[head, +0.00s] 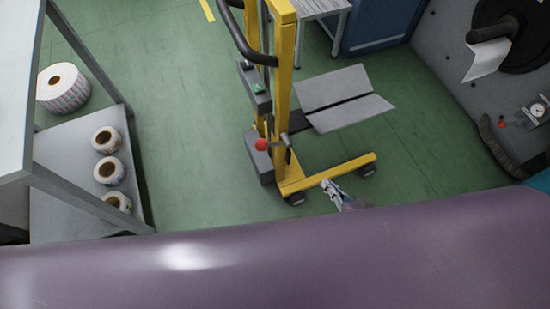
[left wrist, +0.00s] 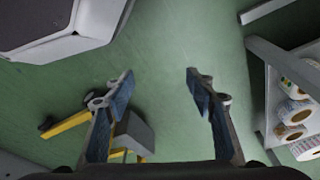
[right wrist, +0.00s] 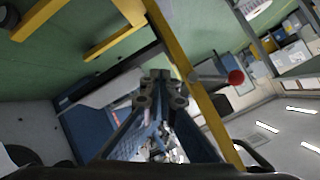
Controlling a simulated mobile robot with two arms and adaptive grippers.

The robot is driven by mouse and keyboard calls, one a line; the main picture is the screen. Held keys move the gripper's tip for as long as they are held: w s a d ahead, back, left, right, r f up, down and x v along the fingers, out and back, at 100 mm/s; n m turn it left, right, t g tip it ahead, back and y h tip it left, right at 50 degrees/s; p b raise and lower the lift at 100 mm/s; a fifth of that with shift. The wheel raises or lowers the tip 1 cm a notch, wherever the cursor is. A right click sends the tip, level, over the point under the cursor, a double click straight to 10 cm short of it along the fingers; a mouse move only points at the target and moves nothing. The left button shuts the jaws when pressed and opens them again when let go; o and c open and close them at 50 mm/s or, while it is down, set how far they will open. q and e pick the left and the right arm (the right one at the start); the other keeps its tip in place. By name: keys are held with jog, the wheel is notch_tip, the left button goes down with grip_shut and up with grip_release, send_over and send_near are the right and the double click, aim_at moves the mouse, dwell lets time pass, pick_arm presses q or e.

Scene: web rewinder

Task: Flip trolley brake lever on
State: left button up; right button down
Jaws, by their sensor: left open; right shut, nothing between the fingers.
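The yellow trolley (head: 284,90) stands on the green floor in the middle of the head view. Its brake lever (head: 261,144) has a red ball knob and sits low on the mast, with the knob to the left. In the right wrist view the red knob (right wrist: 236,77) is right of the fingertips, apart from them. My right gripper (head: 331,187) is shut and empty, in front of the trolley's yellow leg and right of the lever in the head view. My left gripper (left wrist: 160,78) is open and empty; a yellow trolley leg (left wrist: 65,130) shows beyond its left finger. The head view does not show it.
A grey shelf (head: 70,215) with several label rolls stands at the left. The trolley's grey platform (head: 343,97) sticks out to the right. A grey machine (head: 460,60) with a black reel stands at the right. Floor between shelf and trolley is clear.

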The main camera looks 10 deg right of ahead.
pick_arm(q)
jog(key=w+b, duration=0.1)
jog(key=b, duration=0.2)
jog(key=w+r+b, duration=0.1)
jog(key=w+b, duration=0.1)
jog(key=b, duration=0.1)
jog(key=shift+d+t, duration=0.2)
jog(key=shift+t, duration=0.1)
pick_arm(e)
jog(key=a+r+m+t+y, duration=0.1)
jog(key=a+r+t+y, duration=0.1)
jog(key=a+r, duration=0.5)
notch_tip(320, 180, up, 4)
jog(key=shift+w+f+m+y, duration=0.1)
jog(key=shift+w+m+y, duration=0.3)
jog(key=shift+y, duration=0.4)
pick_arm(q)
jog(key=w+b+v, duration=0.2)
jog(key=b+v, duration=0.1)
jog(key=v, duration=0.6)
jog(key=shift+w+r+t, duration=0.2)
jog(key=shift+r+t, duration=0.1)
jog(key=shift+r, duration=0.15)
pick_arm(e)
jog(key=s+a+f+x, duration=0.1)
jog(key=x, duration=1.2)
jog(key=shift+s+a, duration=0.15)
jog(key=shift+a, duration=0.1)
jog(key=shift+f, duration=0.1)
